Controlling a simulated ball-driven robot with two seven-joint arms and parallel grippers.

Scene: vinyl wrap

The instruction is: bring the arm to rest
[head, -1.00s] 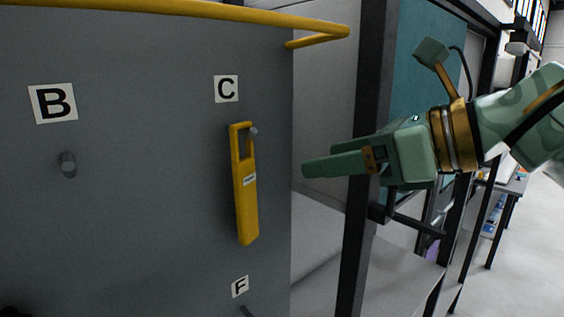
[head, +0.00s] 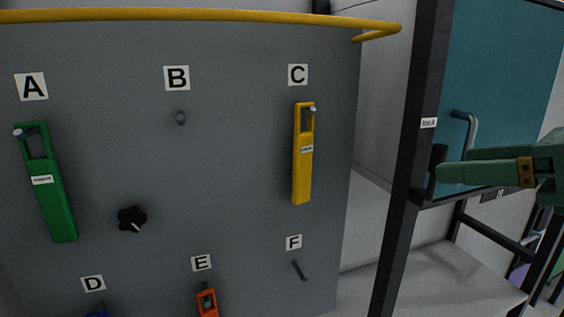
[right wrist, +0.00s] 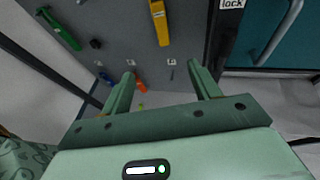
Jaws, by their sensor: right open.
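My right gripper (head: 442,173) comes in from the right in the head view, in front of the dark frame post and the teal door. In the right wrist view its two fingers (right wrist: 162,78) stand apart with nothing between them. A yellow tool (head: 302,165) hangs on the peg under label C, clear of the gripper; it also shows in the right wrist view (right wrist: 161,25). A green tool (head: 56,200) hangs under label A. My left gripper is not in view.
The grey panel (head: 235,200) has an empty peg (head: 181,118) under B, an empty peg (head: 299,270) under F and a black knob (head: 131,219). An orange tool (head: 207,303) hangs under E. A yellow rail (head: 200,15) runs along the top. A dark post (head: 405,200) stands right of the panel.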

